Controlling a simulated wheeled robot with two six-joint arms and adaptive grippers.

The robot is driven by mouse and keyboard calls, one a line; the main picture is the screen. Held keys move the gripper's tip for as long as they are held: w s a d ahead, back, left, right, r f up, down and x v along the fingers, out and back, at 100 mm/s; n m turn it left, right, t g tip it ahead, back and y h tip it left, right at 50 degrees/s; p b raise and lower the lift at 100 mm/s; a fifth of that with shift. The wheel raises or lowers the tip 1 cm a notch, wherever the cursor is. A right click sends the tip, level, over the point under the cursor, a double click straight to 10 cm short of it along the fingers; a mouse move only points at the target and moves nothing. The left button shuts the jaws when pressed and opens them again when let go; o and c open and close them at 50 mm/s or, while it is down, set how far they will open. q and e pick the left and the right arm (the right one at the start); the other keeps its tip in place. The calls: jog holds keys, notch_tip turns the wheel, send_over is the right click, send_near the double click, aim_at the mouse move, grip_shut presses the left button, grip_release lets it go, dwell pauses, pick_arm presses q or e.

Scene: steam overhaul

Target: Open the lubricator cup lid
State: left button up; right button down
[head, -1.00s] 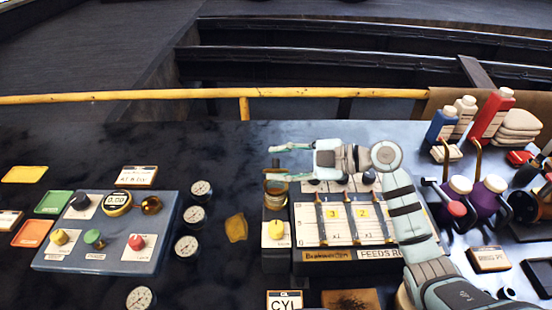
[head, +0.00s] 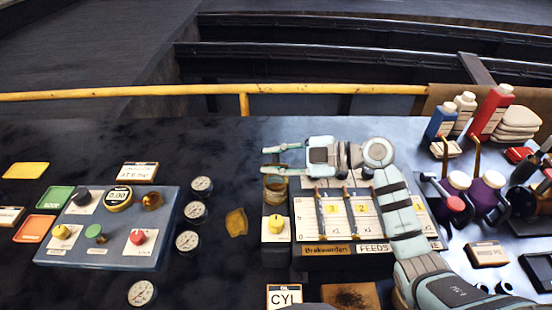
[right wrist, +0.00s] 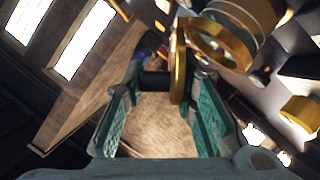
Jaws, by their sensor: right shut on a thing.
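The lubricator cup (head: 275,190) is a small amber-and-brass cup at the left end of the feed panel in the head view. In the right wrist view its gold rim (right wrist: 222,45) shows at the top, right of centre. The brass lid (right wrist: 178,62) stands on edge beside the rim, tilted up from the cup's mouth. My right gripper (head: 274,162) lies over the cup in the head view, coming in from the right. My left gripper is not in view.
A yellow knob (head: 276,228) sits just in front of the cup. The feed panel (head: 345,222) lies under my right arm. A blue-grey control box (head: 110,225) and several gauges (head: 195,212) stand to the left. Bottles (head: 490,115) stand at the right. A yellow rail (head: 120,95) runs behind.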

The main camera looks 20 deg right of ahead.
jog(key=shift+w+r, duration=0.25)
jog(key=shift+r, duration=0.05)
jog(key=shift+w+d+r+m+g+b, duration=0.15)
jog(key=shift+w+m+g+b, duration=0.35)
jog(key=shift+m, duration=0.5)
jog(key=shift+w+d+m+g+b, duration=0.2)
jog(key=shift+w+m+g, duration=0.25)
jog(key=shift+m, duration=0.15)
jog(key=shift+w+d+m+g+b, duration=0.15)
jog(key=shift+w+m+g, duration=0.15)
jog(key=shift+m+g, duration=0.25)
jog(key=shift+a, duration=0.1)
jog(key=c, duration=1.7)
grip_release()
jog(key=shift+o, duration=1.3)
jog(key=shift+f, duration=0.2)
jog(key=shift+w+f, duration=0.1)
jog(key=shift+f, duration=0.05)
